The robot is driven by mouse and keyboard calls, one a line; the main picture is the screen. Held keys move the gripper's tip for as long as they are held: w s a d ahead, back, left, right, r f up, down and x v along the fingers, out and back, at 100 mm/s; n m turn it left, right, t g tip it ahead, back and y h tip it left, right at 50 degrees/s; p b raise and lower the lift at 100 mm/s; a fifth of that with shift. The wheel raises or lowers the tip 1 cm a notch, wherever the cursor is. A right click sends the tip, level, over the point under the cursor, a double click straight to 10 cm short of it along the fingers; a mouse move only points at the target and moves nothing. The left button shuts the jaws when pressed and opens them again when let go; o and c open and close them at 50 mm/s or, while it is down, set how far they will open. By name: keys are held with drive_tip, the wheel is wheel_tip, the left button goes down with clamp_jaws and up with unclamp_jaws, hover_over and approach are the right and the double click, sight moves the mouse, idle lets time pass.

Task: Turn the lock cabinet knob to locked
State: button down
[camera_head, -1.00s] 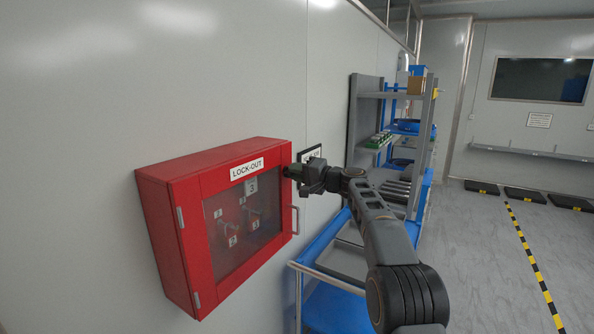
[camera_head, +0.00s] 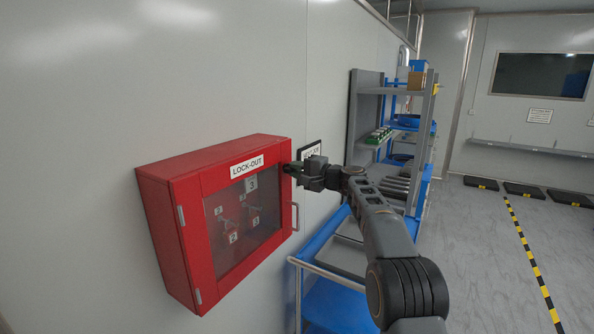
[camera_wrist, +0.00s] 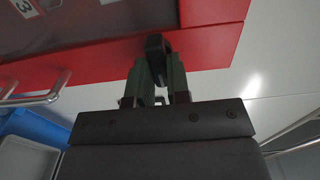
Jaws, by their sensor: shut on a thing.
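The red lock-out cabinet (camera_head: 183,240) hangs on the wall at left of centre in the head view, its clear-windowed door closed. In the wrist view its red door frame (camera_wrist: 210,48) fills the top. The black knob (camera_wrist: 154,44) sits on that frame. My gripper (camera_wrist: 163,72) is shut on the knob, with a green finger on each side of it. In the head view my gripper (camera_head: 296,170) is at the door's upper right corner, and the arm hides the knob there. I cannot read any locked or unlocked mark.
A metal door handle (camera_head: 295,217) is just below my gripper. Behind my arm stand a blue cart (camera_head: 326,311) and grey shelving (camera_head: 366,120). A black-framed sign (camera_head: 310,150) is on the wall close by. Open floor lies to the right.

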drive_tip(key=c, duration=1.1)
unclamp_jaws()
drive_tip(key=shift+b+v, duration=3.1)
drive_tip(key=shift+v, duration=3.8)
